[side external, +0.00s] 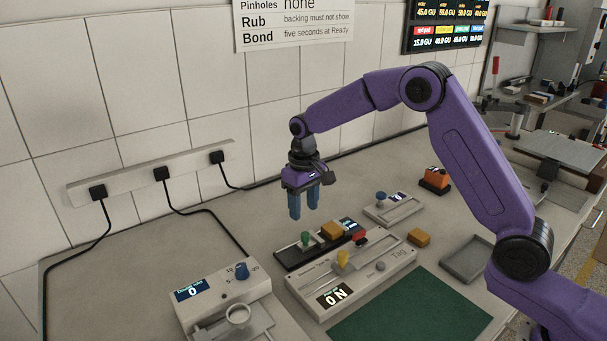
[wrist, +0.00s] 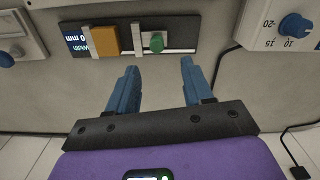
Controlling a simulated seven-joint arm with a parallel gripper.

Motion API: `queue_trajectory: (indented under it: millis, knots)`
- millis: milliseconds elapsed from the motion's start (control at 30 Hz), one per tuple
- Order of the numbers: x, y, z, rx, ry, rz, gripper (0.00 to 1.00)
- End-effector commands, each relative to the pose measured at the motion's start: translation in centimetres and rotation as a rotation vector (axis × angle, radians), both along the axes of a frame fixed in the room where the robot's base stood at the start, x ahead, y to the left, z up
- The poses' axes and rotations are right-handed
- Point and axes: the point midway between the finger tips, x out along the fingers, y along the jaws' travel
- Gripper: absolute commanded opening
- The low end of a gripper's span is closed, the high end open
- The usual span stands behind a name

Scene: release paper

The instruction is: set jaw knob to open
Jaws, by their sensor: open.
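A black rail device (side external: 295,257) lies on the bench, with a green knob (side external: 305,238), a tan-orange block (side external: 332,230) and a small lit display (side external: 350,225). In the wrist view the green knob (wrist: 157,42) is at the top centre, beside a pale upright plate, and the orange block (wrist: 104,40) is left of it. The display (wrist: 76,41) there appears upside down and seems to read width 0 mm. No label naming a jaw knob is readable. My gripper (side external: 302,212) is open and empty, pointing down above the bench behind the rail device, apart from the knob.
A white dial unit (side external: 215,290) with a blue knob (side external: 241,271) is at left. A small blue-knobbed unit (side external: 393,210) is at right. Cables run along the wall.

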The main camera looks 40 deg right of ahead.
Motion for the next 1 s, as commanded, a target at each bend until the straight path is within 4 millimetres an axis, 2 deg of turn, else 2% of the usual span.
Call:
queue_trajectory:
  millis: [33, 200, 400, 600, 1000]
  knots:
    - [0.1, 0.0, 1.3, 0.002, -0.005, 0.000, 0.51]
    - [0.1, 0.1, 4.7, 0.002, -0.005, 0.001, 0.51]
    - [0.0, 0.1, 7.7, 0.001, -0.003, 0.001, 0.51]
    - [0.0, 0.1, 8.8, 0.001, -0.001, 0.001, 0.51]
    - [0.0, 0.1, 8.9, 0.001, 0.000, 0.001, 0.51]
